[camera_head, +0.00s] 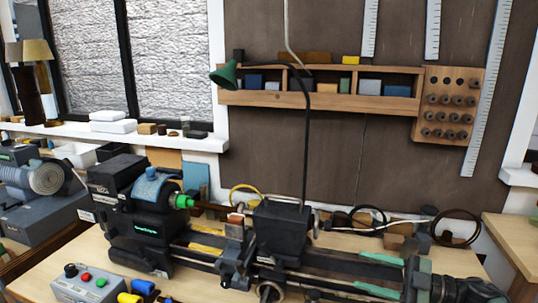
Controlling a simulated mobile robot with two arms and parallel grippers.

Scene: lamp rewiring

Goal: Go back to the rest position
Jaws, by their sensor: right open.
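My right gripper (360,269) comes in at the lower right, with two green fingers pointing left. The fingers are spread apart and nothing shows between them. It appears in front of the right part of a dark lathe (143,212) on the wooden bench; I cannot tell how far above the lathe bed it is. My left gripper is not in view. A lamp with a green shade (225,75) on a thin dark curved neck rises behind the lathe's black block (282,232).
A control box (88,284) with coloured buttons sits at the lower left, beside blue and yellow pieces (130,298). Dark cable coils (456,227) lie behind the lathe. A wooden shelf (330,101) and tool rack (449,105) hang on the wall. Another wooden table (514,240) stands at right.

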